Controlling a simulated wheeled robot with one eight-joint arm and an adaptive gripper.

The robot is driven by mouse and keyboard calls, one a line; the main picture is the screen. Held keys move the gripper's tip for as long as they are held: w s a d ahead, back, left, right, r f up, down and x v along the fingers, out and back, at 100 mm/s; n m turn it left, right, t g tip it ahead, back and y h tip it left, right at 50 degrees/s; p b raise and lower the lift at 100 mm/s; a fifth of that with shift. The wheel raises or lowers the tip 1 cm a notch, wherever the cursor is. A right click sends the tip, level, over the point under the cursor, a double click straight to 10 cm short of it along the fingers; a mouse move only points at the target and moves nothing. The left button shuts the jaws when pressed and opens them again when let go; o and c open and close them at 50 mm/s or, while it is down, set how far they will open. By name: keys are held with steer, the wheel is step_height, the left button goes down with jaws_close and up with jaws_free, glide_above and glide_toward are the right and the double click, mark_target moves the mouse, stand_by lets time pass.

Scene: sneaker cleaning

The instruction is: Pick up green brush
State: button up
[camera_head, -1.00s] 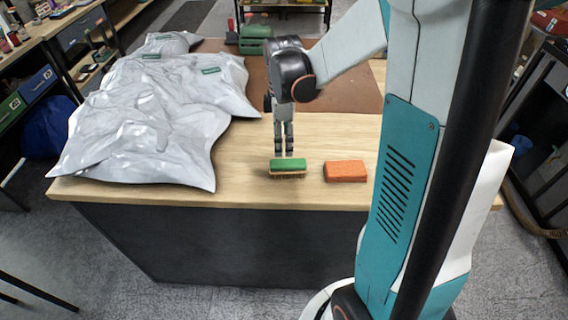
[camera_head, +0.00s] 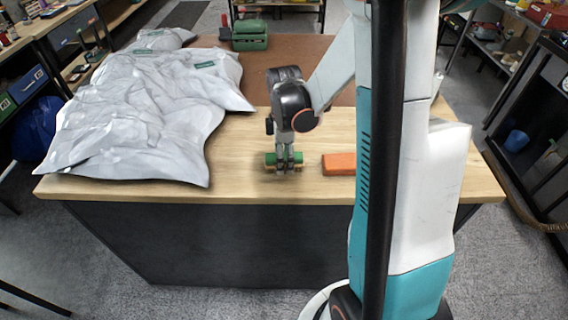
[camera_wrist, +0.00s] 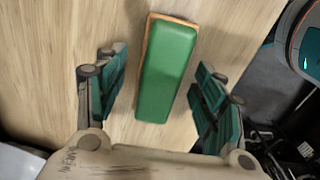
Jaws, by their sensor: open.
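The green brush (camera_head: 269,159) lies on the wooden table near its front edge, green back up. In the wrist view the brush (camera_wrist: 168,72) runs lengthwise between the two fingers, with a thin strip of its wooden base along one side. My gripper (camera_head: 285,168) is over the brush, pointing down, and hides its middle in the head view. In the wrist view my gripper (camera_wrist: 160,85) is open, one finger on each side of the brush, with a gap showing on both sides. Its exact height is hard to tell.
An orange block (camera_head: 339,164) lies just right of the brush. Crumpled grey plastic bags (camera_head: 140,120) cover the left of the table. A brown mat (camera_head: 335,95) and a green case (camera_head: 249,35) are at the back. The table's front edge (camera_head: 200,192) is close.

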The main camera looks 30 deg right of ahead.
steer(key=c, duration=1.2)
steer(key=shift+o, duration=0.2)
steer(key=shift+r, duration=0.1)
step_height(320, 180, up, 20)
steer(key=p, duration=0.6)
steer(key=shift+o, duration=0.6)
